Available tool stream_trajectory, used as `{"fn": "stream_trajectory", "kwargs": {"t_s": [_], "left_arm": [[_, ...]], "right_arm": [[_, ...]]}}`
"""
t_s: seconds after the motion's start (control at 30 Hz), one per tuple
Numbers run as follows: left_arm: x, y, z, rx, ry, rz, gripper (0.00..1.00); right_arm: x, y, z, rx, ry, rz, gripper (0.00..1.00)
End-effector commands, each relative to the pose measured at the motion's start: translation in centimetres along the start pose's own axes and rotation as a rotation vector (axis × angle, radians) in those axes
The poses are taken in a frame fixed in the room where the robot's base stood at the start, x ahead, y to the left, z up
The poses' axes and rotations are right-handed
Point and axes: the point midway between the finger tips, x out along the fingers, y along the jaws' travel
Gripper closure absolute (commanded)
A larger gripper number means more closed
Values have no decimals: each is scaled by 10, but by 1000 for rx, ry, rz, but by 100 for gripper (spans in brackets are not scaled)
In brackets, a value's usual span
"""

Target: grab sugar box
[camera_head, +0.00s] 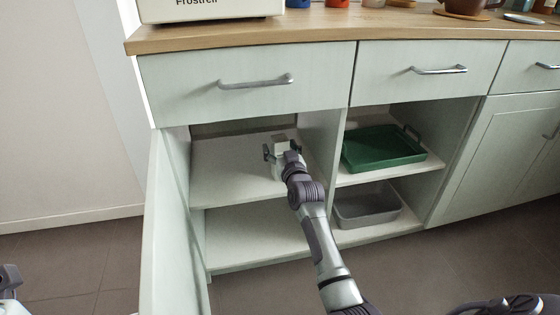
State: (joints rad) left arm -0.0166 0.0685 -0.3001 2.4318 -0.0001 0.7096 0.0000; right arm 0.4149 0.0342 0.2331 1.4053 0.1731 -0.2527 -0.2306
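A small pale block-shaped object (280,143), perhaps the sugar box, is on the upper shelf of the open left cabinet, but it is too small to identify. My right gripper (281,149) reaches into this compartment. Its dark fingers are on the two sides of the pale object. I cannot tell whether they touch it or whether it rests on the shelf, because the gripper hides its lower part. Only a dark and pale piece of my own body shows at the left edge; no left gripper fingers are visible.
The cabinet door (172,235) stands open on the left. A divider (320,150) separates the compartment from one with a green tray (385,148) above a grey bin (366,209). The drawers (245,85) above are shut. The lower left shelf (255,235) is bare.

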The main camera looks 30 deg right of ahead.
Motion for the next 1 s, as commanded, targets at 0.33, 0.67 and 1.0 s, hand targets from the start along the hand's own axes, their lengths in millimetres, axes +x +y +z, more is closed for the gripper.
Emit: {"fn": "stream_trajectory", "kwargs": {"t_s": [0.33, 0.67, 1.0], "left_arm": [[0, 0, 0, 0, 0, 0, 64], [2, 0, 0, -1, 1, 0, 64], [-8, -2, -1, -11, -89, -35, 64]], "right_arm": [[0, 0, 0, 0, 0, 0, 86], [0, 0, -3, 0, 2, 0, 93], [0, 0, -50, 0, 4, 0, 93]]}}
